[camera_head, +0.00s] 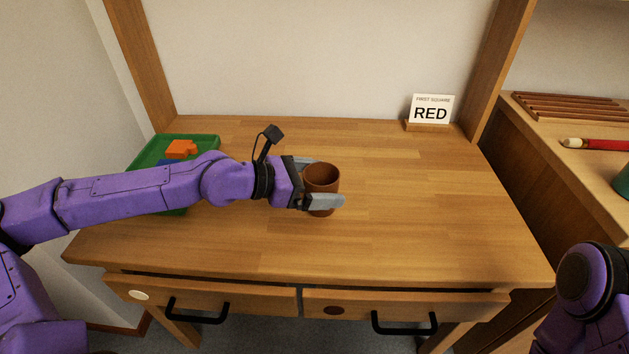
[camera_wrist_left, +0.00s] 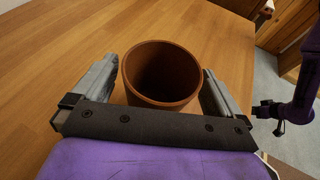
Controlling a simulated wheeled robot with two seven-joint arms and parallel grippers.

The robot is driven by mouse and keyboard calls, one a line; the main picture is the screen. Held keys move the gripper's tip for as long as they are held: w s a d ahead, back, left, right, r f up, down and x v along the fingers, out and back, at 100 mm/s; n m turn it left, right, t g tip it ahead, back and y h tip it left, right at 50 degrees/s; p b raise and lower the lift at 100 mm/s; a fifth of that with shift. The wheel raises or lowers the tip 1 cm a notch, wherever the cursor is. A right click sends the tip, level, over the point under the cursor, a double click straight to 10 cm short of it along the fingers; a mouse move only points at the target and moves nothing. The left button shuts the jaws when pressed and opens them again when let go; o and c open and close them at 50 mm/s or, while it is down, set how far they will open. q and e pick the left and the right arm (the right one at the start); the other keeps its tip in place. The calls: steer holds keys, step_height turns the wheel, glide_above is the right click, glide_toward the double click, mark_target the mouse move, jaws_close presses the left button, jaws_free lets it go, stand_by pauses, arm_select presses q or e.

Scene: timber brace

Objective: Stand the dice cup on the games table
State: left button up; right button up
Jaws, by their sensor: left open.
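My left gripper (camera_head: 328,182) is open, with one grey finger on each side of the cup. The cup's inside looks dark and empty.
A green tray (camera_head: 205,142) with an orange piece (camera_head: 181,149) lies behind my left arm. A card reading RED (camera_head: 431,109) stands at the back right. Two drawers (camera_head: 400,304) with black handles are at the front.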

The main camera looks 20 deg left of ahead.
arm_select(q)
steer(key=s+a+r+p, duration=0.1)
steer(key=p, duration=0.2)
steer(key=shift+a+r, duration=0.3)
steer(key=shift+r, duration=0.05)
steer(key=v, duration=0.2)
steer(key=f+p+v, duration=0.1)
steer(key=v, duration=0.1)
steer(key=shift+s+a+r, duration=0.1)
steer(key=shift+s+a, duration=0.1)
steer(key=shift+s+a+r, duration=0.1)
steer(key=shift+s+a, duration=0.2)
